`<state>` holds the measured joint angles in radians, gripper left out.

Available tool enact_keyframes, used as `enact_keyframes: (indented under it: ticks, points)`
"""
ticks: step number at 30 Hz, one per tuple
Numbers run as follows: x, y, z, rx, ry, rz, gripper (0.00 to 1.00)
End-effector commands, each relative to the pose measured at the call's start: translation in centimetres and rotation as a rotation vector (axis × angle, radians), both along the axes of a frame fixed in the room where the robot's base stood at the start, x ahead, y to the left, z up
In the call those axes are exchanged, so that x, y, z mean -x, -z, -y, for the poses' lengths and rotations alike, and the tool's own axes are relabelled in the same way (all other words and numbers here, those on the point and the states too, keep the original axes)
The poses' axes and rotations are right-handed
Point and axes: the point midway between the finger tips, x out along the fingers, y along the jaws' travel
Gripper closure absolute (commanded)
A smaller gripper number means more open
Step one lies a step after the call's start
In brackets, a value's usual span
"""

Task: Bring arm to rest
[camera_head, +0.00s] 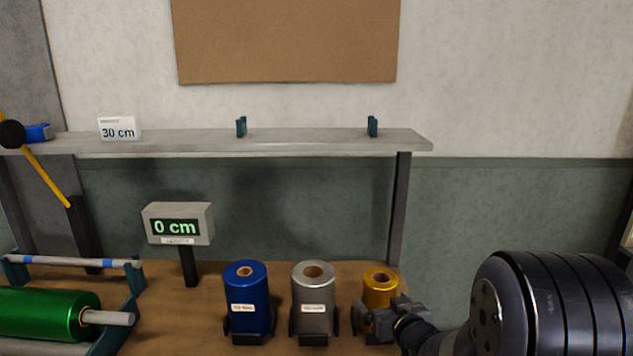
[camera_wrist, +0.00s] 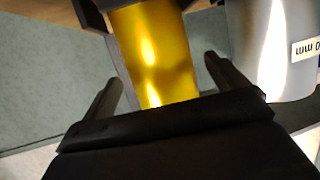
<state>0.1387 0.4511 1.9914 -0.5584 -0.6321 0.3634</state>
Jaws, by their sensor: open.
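My gripper (camera_head: 392,316) is at the lower right in the head view, in front of the gold foil roll (camera_head: 380,286). In the wrist view its two dark fingers (camera_wrist: 162,92) stand apart, with the gold roll (camera_wrist: 153,55) showing beyond and between them. I cannot tell whether the fingers touch the roll. The lower part of the gold roll is hidden by my gripper in the head view. My dark arm fills the lower right corner.
A silver roll (camera_head: 313,300) and a blue roll (camera_head: 247,298) stand upright left of the gold one. A green roll (camera_head: 40,314) lies in a frame at left. A display (camera_head: 178,223) reads 0 cm. A shelf (camera_head: 300,141) with a 30 cm card (camera_head: 119,129) spans behind.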

Motion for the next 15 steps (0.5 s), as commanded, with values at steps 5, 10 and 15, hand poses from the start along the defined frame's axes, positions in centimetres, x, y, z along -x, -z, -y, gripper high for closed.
enact_keyframes:
  ticks: [5,10,15]
  points:
    - [-2.7,0.9,-0.6,-0.001,-0.001,-0.002,0.07]
    - [-3.7,0.4,-0.7,0.001,0.001,0.003,0.07]
    - [-3.6,-0.8,-0.7,-0.001,0.0,0.001,0.07]
